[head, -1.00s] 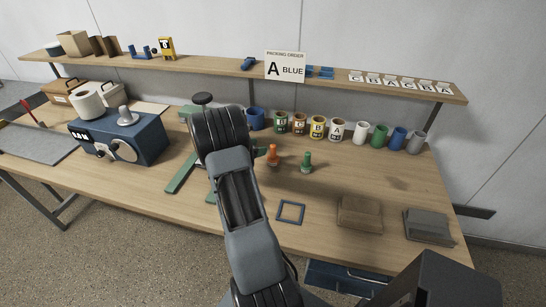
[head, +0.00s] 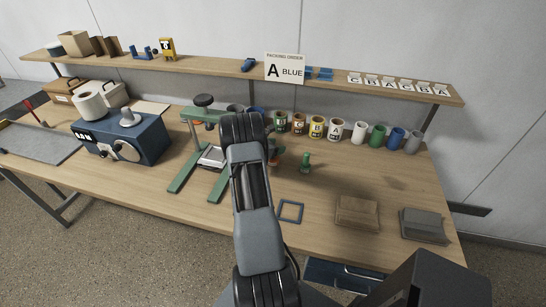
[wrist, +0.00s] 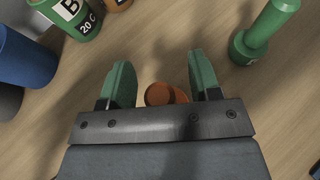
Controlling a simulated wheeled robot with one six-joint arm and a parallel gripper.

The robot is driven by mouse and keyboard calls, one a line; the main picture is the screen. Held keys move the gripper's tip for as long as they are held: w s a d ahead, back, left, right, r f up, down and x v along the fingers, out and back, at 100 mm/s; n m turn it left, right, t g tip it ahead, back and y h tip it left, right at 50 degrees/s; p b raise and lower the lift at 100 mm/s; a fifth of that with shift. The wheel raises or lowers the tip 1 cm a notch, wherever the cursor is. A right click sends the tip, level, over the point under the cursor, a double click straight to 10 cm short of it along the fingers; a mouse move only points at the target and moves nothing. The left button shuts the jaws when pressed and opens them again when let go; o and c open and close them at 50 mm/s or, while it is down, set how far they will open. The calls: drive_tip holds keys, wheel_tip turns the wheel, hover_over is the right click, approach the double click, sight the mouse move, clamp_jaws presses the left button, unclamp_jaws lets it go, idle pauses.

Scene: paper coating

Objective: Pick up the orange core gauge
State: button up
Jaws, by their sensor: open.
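The orange core gauge (wrist: 160,94) shows in the wrist view between the two green fingers of my gripper (wrist: 163,78), partly hidden behind the gripper's grey front plate. My gripper is open, with a gap on either side of the gauge. I cannot tell from this view how far above the gauge the fingers are. In the head view the orange gauge (head: 277,160) is mostly covered by my arm, with only a bit of orange showing at its right side.
A green gauge (head: 305,163) stands just to the right; it also shows in the wrist view (wrist: 262,36). Several labelled cups (head: 317,127) line the back. A green press (head: 190,172) stands left of my arm.

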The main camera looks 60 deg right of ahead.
drive_tip(key=shift+c, duration=0.3)
clamp_jaws()
idle(0.3)
